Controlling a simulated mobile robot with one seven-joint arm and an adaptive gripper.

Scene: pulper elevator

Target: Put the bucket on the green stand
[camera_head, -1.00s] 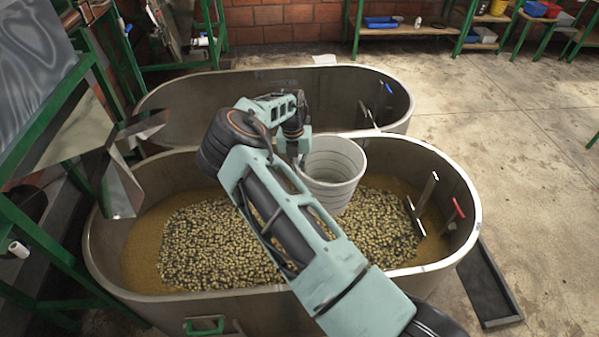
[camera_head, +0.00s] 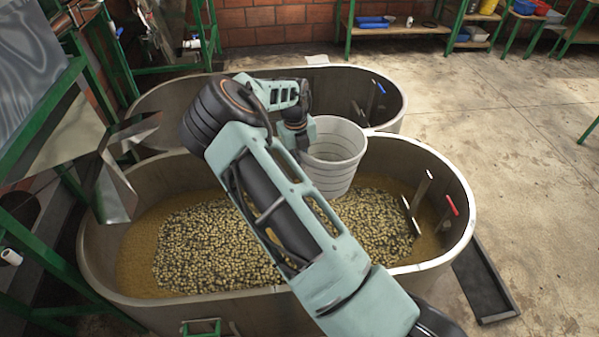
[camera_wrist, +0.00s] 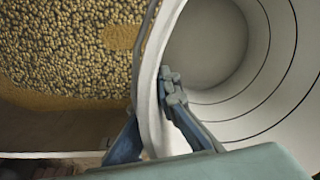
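A white ribbed bucket (camera_head: 338,158) hangs upright over the right part of the near tank in the head view. In the wrist view, the bucket (camera_wrist: 262,110) fills the right side, and its visible inside looks empty. My gripper (camera_wrist: 150,115) is shut on the bucket's rim, with one finger inside and one outside. In the head view, the fingers are hidden behind my wrist. Green-framed stands with wooden tops (camera_head: 405,30) are at the back; I cannot tell which one is the green stand of the task.
The near metal tank (camera_head: 455,240) holds a bed of coffee cherries (camera_head: 215,245). A second metal tank (camera_head: 385,85) lies behind it, touching or close. A green frame with metal chutes (camera_head: 118,190) is at the left. A dark floor tray (camera_head: 485,285) lies at the right. The concrete floor at right is open.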

